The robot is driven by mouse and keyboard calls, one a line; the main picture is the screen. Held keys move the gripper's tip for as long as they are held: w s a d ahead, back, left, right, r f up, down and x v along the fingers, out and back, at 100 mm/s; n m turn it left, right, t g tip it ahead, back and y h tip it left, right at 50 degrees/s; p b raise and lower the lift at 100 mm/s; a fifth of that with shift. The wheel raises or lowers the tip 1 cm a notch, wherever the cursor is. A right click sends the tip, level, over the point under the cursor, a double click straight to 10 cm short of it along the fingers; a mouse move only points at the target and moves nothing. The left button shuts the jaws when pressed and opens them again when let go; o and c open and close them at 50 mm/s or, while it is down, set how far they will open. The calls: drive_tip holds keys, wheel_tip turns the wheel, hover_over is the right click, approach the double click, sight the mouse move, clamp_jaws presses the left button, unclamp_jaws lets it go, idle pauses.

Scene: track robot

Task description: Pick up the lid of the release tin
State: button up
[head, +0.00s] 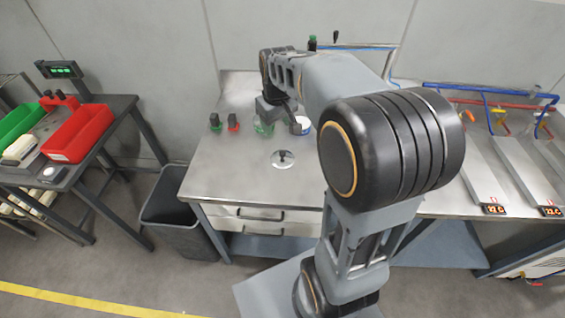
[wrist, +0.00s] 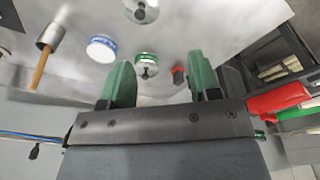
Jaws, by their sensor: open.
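A silver disc with a dark knob (head: 283,158) lies flat on the bench and shows in the wrist view (wrist: 140,10). I cannot read which tin is the release tin. My gripper (wrist: 162,74) is open and empty, its green fingers either side of the green-banded tin in the picture; contact is not visible.
A grey bin (head: 178,215) stands left below. The bench front is mostly clear.

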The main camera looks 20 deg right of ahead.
drive_tip(key=w+d+f+n+g+b, duration=0.1)
drive_tip(key=w+d+f+b, duration=0.1)
drive_tip(key=w+d+f, duration=0.35)
hover_over(283, 153)
drive_tip(key=shift+g, duration=0.3)
wheel_tip(283, 153, down, 10)
drive_tip(key=shift+w+r+p, duration=0.1)
drive_tip(key=shift+p, duration=0.3)
drive_tip(key=shift+f+p, duration=0.65)
drive_tip(key=shift+f, duration=2.65)
drive_tip(key=c, duration=1)
drive_tip(key=shift+r, duration=0.1)
